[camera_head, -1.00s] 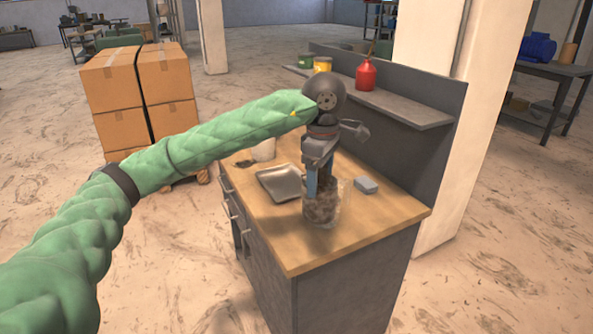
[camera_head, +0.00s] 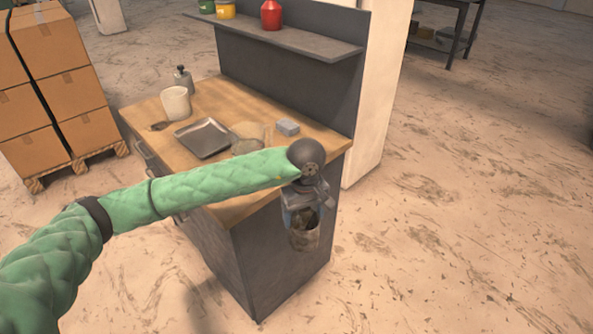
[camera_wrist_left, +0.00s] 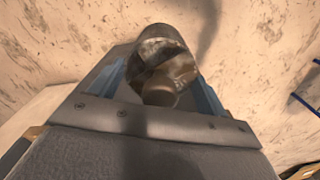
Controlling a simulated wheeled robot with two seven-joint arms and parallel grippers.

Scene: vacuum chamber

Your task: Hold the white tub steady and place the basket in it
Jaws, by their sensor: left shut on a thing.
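The white tub (camera_head: 176,103) stands upright on the wooden bench top (camera_head: 225,212), near its far left end. My left gripper (camera_head: 305,208) is shut on a small cylindrical basket (camera_head: 304,239) with brownish contents. It holds the basket clear of the bench, off its right end and above the floor. In the left wrist view the basket (camera_wrist_left: 164,58) sits between the two fingers, its open end partly showing brownish pieces inside. The basket is well apart from the tub. My right gripper is not in view.
A grey metal tray (camera_head: 204,138) lies on the bench, with a grey block (camera_head: 287,128) to its right. A dark bottle (camera_head: 183,79) stands behind the tub. A back panel with a shelf (camera_head: 285,39) bounds the bench. Stacked boxes (camera_head: 55,90) stand at the left.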

